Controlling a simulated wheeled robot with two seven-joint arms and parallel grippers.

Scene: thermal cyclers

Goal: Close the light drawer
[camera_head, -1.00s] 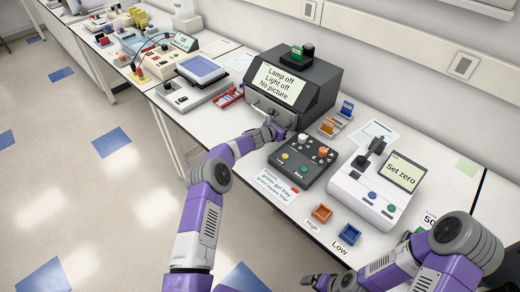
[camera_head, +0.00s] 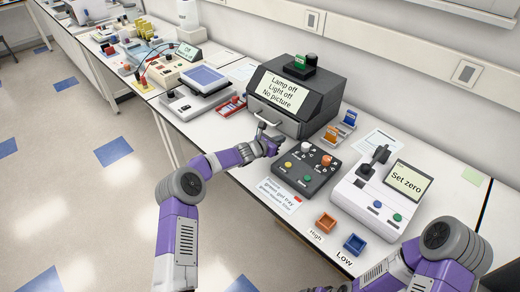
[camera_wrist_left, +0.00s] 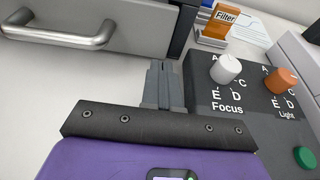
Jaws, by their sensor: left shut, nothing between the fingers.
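The dark grey box (camera_head: 300,92) has a screen reading "Lamp off, Light off, No picture". The grey light drawer (camera_head: 275,117) is in its lower front, with a bar handle that shows large at the upper left of the left wrist view (camera_wrist_left: 75,38). The drawer front looks about flush with the box; a small gap cannot be ruled out. My left gripper (camera_head: 263,130) is shut and empty, just in front of the drawer's right part. Its fingers (camera_wrist_left: 162,88) point at the box's lower right edge, right of the handle. My right gripper is mostly cut off at the bottom edge.
A black control panel (camera_head: 305,170) with Focus and Light knobs stands right of my left gripper. A filter holder (camera_head: 340,130) stands beside the box. A white "Set zero" device (camera_head: 375,200) and orange (camera_head: 326,222) and blue (camera_head: 355,244) trays are farther right.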

